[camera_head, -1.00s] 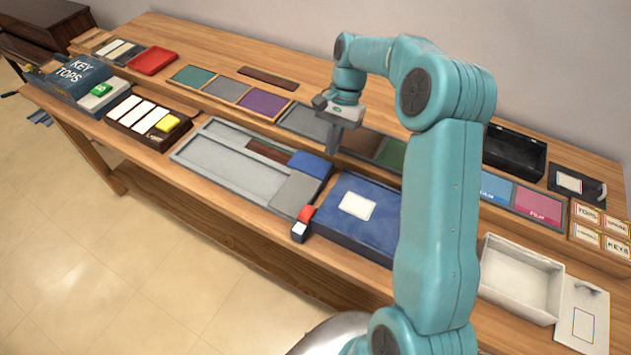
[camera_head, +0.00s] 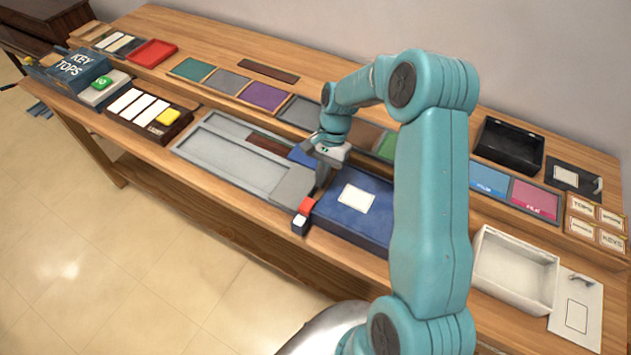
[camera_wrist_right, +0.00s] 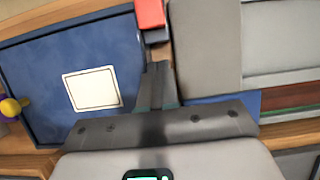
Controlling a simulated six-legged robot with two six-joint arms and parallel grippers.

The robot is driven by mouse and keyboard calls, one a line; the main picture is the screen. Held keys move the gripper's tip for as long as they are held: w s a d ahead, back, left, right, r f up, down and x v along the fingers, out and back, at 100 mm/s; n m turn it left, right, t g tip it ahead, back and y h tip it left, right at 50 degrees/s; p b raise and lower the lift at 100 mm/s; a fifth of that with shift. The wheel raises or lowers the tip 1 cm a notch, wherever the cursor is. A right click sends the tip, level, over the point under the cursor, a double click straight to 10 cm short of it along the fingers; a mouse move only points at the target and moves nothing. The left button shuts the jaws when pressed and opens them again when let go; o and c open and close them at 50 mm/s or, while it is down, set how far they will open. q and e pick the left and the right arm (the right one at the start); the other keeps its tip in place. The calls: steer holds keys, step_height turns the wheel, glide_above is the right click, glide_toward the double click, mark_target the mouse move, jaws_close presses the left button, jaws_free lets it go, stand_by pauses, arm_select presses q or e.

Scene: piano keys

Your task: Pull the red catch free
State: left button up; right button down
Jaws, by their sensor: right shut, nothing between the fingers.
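The red catch (camera_head: 306,207) is a small red block at the front edge of the bench, beside the left front corner of a blue box lid (camera_head: 375,212). A dark piece with a white top (camera_head: 300,221) sits just in front of it. My right gripper (camera_head: 316,192) is shut and empty, pointing down just behind the catch. In the right wrist view the fingertips (camera_wrist_right: 159,70) are close to the red catch (camera_wrist_right: 150,14), with a gap visible between them. My left gripper is not in view.
A grey tray (camera_head: 215,165) lies left of the catch, and a white label (camera_head: 356,198) is on the blue lid. A yellow knob (camera_wrist_right: 11,107) shows on the lid's far side. An open white bin (camera_head: 515,268) stands at right.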

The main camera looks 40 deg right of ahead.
mark_target(307, 206)
steer(key=a, duration=0.2)
steer(key=s+a, duration=0.1)
steer(key=shift+r+p, duration=0.3)
steer(key=shift+f, duration=0.1)
steer(key=shift+w, duration=0.1)
